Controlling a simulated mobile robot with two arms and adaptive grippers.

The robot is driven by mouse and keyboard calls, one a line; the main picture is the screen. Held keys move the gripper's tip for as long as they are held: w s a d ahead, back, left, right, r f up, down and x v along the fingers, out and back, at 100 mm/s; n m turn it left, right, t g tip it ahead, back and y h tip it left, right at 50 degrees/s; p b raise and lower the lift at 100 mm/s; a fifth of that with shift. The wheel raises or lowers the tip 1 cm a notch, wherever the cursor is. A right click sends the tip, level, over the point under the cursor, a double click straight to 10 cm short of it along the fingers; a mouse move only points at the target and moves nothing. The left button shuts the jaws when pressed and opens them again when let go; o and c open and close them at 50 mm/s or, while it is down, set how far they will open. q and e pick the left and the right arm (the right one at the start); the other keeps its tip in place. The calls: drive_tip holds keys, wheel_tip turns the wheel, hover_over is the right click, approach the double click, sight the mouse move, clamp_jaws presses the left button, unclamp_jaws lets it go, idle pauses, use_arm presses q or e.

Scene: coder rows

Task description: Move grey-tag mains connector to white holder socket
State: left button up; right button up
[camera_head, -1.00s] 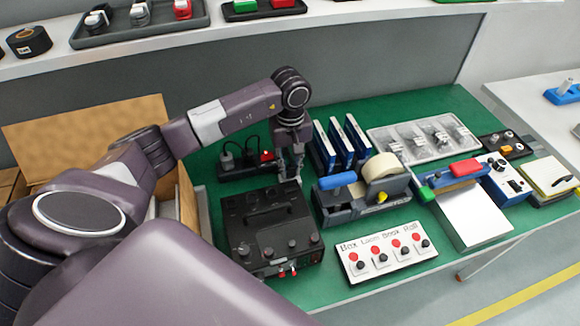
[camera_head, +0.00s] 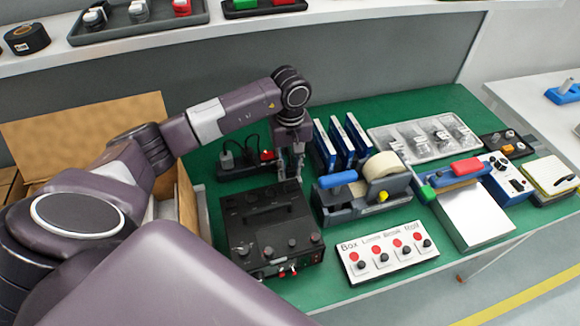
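A black socket strip (camera_head: 236,173) lies on the green mat behind the black box. A grey plug (camera_head: 227,160) with a dark cord stands at its left part, and a red-marked plug (camera_head: 267,156) stands at its right part. I cannot read any tag, so the grey plug only looks like the grey-tag connector. My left gripper (camera_head: 291,168) points down just right of the strip, behind the black box. Its two fingers look apart with nothing visible between them. I cannot make out a white holder socket for certain. My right gripper is not in view.
A black instrument box (camera_head: 270,226) stands in front of the gripper. Blue-spined binders (camera_head: 341,142) and a tape dispenser (camera_head: 362,193) stand close on its right. A cardboard box (camera_head: 90,125) is at left. A shelf with a dark tray (camera_head: 150,27) runs along the back.

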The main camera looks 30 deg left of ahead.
use_arm(q)
drive_tip(key=o, duration=0.4)
wheel_tip(320, 180, up, 12)
idle(0.5)
